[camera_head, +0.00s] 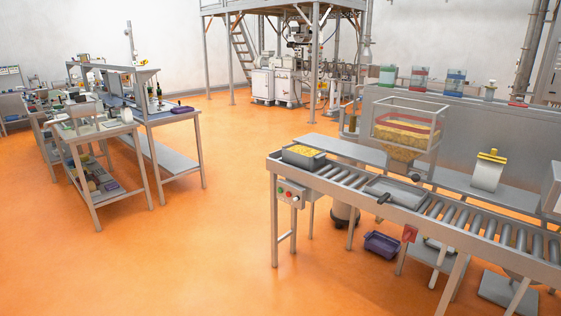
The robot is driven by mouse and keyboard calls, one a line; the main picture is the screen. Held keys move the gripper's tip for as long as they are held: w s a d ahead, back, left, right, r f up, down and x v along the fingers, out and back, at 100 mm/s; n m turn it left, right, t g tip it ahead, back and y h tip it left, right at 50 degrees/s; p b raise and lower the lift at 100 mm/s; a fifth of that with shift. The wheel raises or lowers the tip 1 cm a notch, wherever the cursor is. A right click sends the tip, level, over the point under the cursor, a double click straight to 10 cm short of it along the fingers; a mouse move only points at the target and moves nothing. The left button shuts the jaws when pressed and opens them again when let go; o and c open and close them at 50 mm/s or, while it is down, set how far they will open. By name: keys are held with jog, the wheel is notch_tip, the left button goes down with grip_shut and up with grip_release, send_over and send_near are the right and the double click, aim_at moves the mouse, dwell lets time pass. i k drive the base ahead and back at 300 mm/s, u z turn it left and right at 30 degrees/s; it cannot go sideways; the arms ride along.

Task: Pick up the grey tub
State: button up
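A grey tub (296,161) filled with yellow pieces sits on the left end of the roller conveyor (468,222), on the right side of the view. Its rim is clear and nothing touches it from above. My gripper is not in this view, so I cannot see whether it is open or shut.
A flat grey tray (402,191) lies further right on the conveyor. A clear hopper (408,114) with yellow contents stands behind it. A purple bin (382,244) is on the floor below. Workbenches (97,134) stand at left. Orange floor (190,255) is open in front.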

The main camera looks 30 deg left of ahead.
aim_at(304, 156)
jog(key=u, duration=1)
